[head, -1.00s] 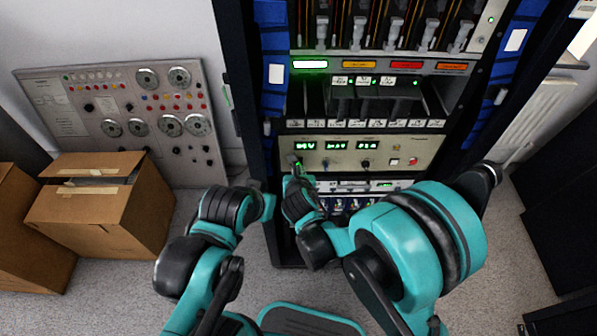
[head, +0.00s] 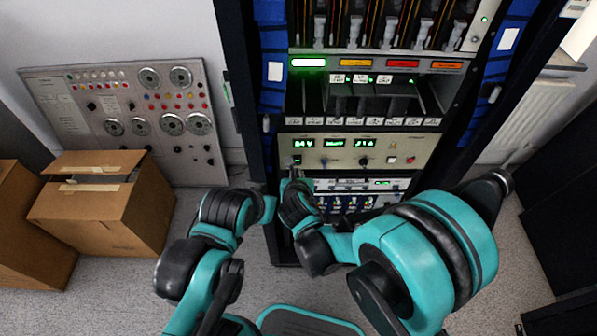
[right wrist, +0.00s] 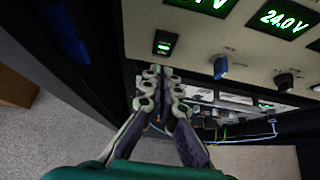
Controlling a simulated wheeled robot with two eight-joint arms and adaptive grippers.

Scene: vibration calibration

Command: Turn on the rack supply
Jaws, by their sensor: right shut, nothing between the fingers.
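The rack supply (head: 420,149) is a beige panel in the rack with lit green displays and a row of knobs. Its rocker switch (right wrist: 164,43) is at the panel's left end and shows a lit green bar in the right wrist view; it is small in the head view (head: 296,160). A display in the right wrist view reads 24.0 V. My right gripper (right wrist: 158,72) is shut and empty, its tips just below the switch and apart from it in the picture. In the head view the right gripper (head: 294,176) is partly hidden. My left arm is low at the left; its fingers are not clear.
A blue knob (right wrist: 221,68) and a black knob (right wrist: 284,81) are right of the switch. Cables hang below the panel. The dark rack post (head: 240,100) is close at the left. Cardboard boxes (head: 110,215) and a gauge panel (head: 80,115) stand farther left.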

